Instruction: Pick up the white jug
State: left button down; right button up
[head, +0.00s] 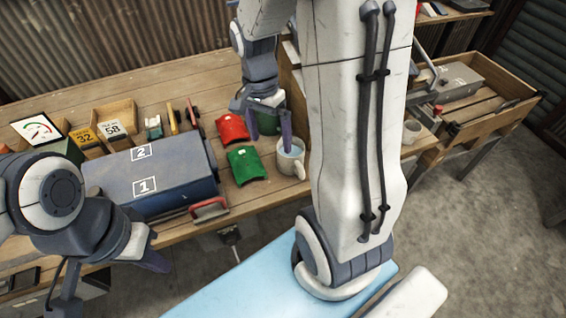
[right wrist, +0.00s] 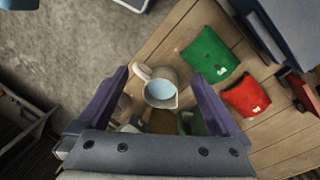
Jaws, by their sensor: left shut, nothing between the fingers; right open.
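The white jug (head: 291,160) stands upright on the wooden table near its front edge, beside the green curved piece. Its handle points to the front right in the head view. In the right wrist view the white jug (right wrist: 160,92) shows from above, with a pale blue inside and its handle to the upper left. My right gripper (head: 270,143) is open and points down over the jug. In the right wrist view its fingers (right wrist: 158,76) appear on either side of the jug; contact cannot be told. My left gripper (head: 152,262) is shut and empty, low at the left by the blue box.
Red (head: 232,128) and green (head: 246,166) curved pieces lie left of the jug. A green container (head: 264,118) is partly hidden behind my right gripper. A blue box (head: 150,180) marked 1 and 2 stands farther left. A pale cup (head: 412,131) stands right of my arm.

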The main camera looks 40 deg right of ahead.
aim_at(298, 164)
jog(key=d+f+m, duration=0.1)
jog(key=d, duration=0.1)
jog(key=d+f+m+b, duration=0.1)
jog(key=d+f+m, duration=0.1)
jog(key=d+f+m+b, duration=0.1)
jog(key=d+f, duration=0.1)
jog(key=d, duration=0.1)
jog(key=shift+s+f+m, duration=0.2)
jog(key=shift+s+m, duration=0.1)
jog(key=shift+s, duration=0.1)
jog(key=shift+g, duration=0.3)
jog(key=f, duration=0.2)
jog(key=s+f, duration=0.1)
jog(key=f, duration=0.1)
jog(key=shift+f, duration=0.15)
jog(key=f, duration=0.2)
jog(key=s+f+b, duration=0.1)
jog(key=f, duration=0.2)
jog(key=shift+a+f, duration=0.15)
jog(key=shift+f, duration=0.15)
pick_arm(q)
notch_tip(298, 164, down, 4)
jog(key=shift+f, duration=0.15)
pick_arm(e)
jog(key=shift+s, duration=0.1)
grip_shut()
